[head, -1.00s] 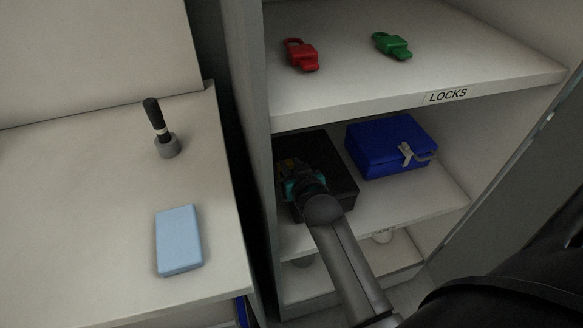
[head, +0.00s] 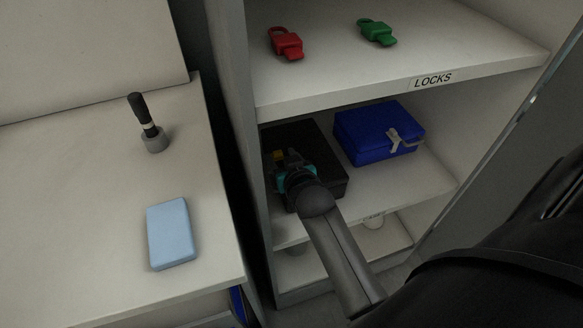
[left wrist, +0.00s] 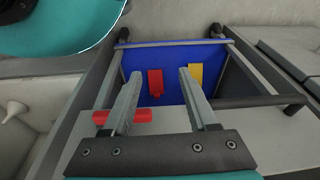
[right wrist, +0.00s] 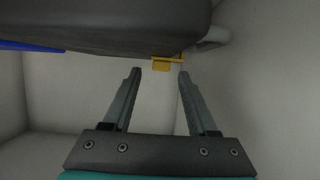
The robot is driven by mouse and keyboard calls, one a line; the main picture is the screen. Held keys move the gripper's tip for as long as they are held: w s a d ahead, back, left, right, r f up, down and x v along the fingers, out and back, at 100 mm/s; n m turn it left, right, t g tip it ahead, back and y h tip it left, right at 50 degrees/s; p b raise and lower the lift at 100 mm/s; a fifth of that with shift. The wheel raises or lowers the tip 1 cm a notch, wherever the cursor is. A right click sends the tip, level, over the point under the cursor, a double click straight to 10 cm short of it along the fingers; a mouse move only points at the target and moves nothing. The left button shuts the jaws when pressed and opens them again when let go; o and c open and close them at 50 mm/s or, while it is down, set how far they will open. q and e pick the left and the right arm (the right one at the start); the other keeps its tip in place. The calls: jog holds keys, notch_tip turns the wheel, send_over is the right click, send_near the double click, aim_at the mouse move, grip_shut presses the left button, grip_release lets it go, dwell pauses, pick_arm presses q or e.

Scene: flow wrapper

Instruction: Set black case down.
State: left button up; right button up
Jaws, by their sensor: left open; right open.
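The black case (head: 328,166) lies on the middle shelf of the cabinet, left of the blue case. My right gripper (head: 282,160) is in front of it in the head view and hides part of its left side. In the right wrist view my right gripper (right wrist: 158,72) is open with nothing between its fingers. The dark underside or side of the case (right wrist: 110,28) and a yellow latch (right wrist: 162,64) show just beyond the fingertips, with no visible grip. My left gripper (left wrist: 158,72) is open and empty; it is outside the head view.
A blue case (head: 375,140) stands beside the black one. The shelf (head: 420,84) labelled LOCKS above holds red (head: 286,43) and green (head: 377,33) locks. A table at left bears a light blue block (head: 172,234) and a black-handled tool (head: 147,120) in a grey holder.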

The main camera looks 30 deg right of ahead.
jog(key=p+v, duration=0.3)
jog(key=v, duration=0.6)
pick_arm(q)
jog(key=s+a+f+p, duration=0.1)
jog(key=s+a+f, duration=0.3)
jog(key=s+f, duration=0.1)
jog(key=shift+s+a+f, duration=0.15)
jog(key=shift+f, duration=0.65)
pick_arm(e)
jog(key=shift+v, duration=1.05)
jog(key=shift+a+f, duration=0.1)
